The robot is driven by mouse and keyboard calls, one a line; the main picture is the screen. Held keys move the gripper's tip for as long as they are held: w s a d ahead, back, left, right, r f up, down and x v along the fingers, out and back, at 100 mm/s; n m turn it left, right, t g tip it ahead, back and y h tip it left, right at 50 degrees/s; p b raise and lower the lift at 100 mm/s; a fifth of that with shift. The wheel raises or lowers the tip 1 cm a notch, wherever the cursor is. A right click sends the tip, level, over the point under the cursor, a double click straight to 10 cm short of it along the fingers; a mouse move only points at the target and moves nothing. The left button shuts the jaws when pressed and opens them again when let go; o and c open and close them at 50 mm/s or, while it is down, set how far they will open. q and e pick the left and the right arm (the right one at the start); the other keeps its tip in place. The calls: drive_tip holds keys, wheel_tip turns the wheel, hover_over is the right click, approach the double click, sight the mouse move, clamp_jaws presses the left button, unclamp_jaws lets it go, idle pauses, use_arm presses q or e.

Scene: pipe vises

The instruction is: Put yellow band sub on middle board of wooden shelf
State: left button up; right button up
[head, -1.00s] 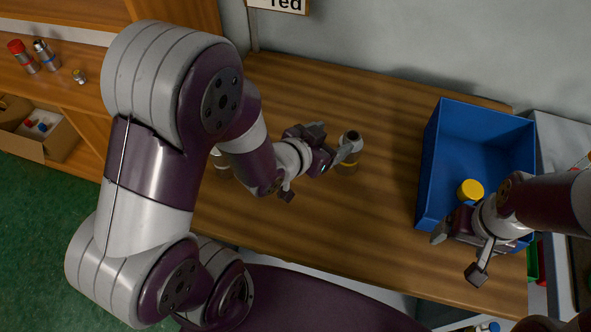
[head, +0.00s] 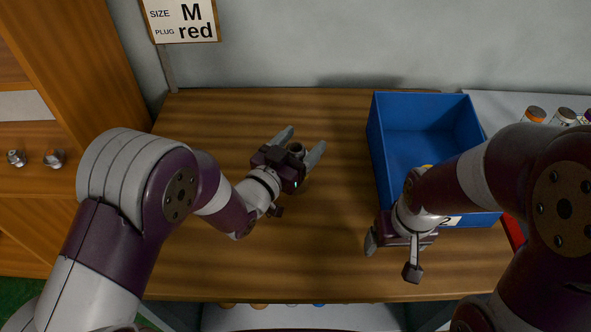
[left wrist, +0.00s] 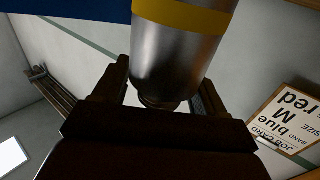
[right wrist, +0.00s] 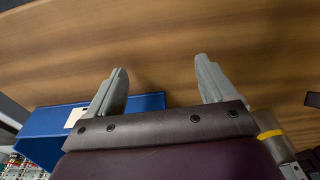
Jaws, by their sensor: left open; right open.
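The yellow band sub (left wrist: 180,50) is a silver cylinder with a yellow band in the left wrist view. It stands between the spread fingers of my left gripper (left wrist: 165,90); I cannot tell whether they touch it. In the head view, the dark top of the sub (head: 297,148) shows between the fingertips of my left gripper (head: 301,143), over the table. My right gripper (head: 402,240) is open and empty at the near side of the blue bin; its spread fingers show in the right wrist view (right wrist: 160,85). The wooden shelf (head: 60,90) is at the left, with two small metallic parts (head: 54,158) on one board.
The blue bin (head: 380,150) stands right of centre, with a yellow item partly hidden by my right arm. A card (head: 180,20) hangs on the wall. Orange-topped items (head: 534,114) stand at the far right. The table (head: 220,115) is clear around the sub.

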use_arm(q)
drive_tip(key=shift+w+d, duration=0.1)
drive_tip(key=shift+w, duration=0.05)
drive_tip(key=shift+c, duration=0.9)
clamp_jaws()
drive_tip(key=shift+r, duration=0.1)
drive_tip(key=shift+r, duration=0.1)
